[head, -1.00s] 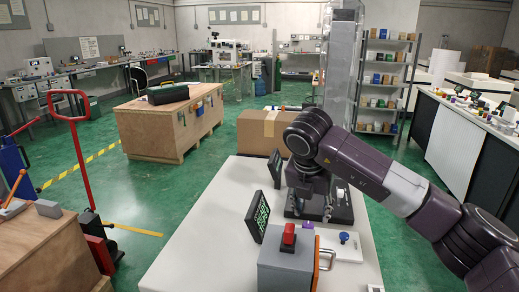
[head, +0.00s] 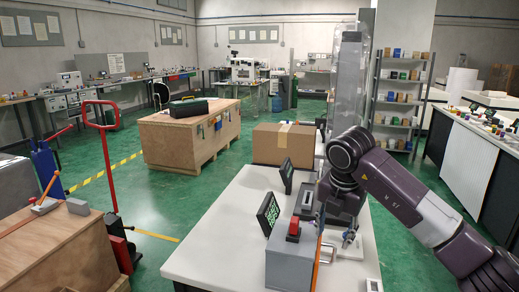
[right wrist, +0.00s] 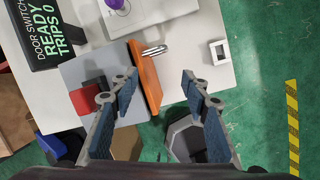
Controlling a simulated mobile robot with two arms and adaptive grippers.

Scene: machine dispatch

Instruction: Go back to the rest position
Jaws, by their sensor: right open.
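My right gripper (head: 336,226) hangs open and empty over the white table (head: 215,240), fingers pointing down. In the right wrist view its two fingers (right wrist: 162,90) are wide apart, with nothing held between them. My left gripper is in neither view.
Two small dark screens, the nearer one (head: 269,213) lit green, stand on the table. A cardboard box (head: 283,144) is behind it. A wooden crate (head: 180,147) and red pallet jack (head: 108,165) stand left. Green floor (head: 185,195) lies clear between them.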

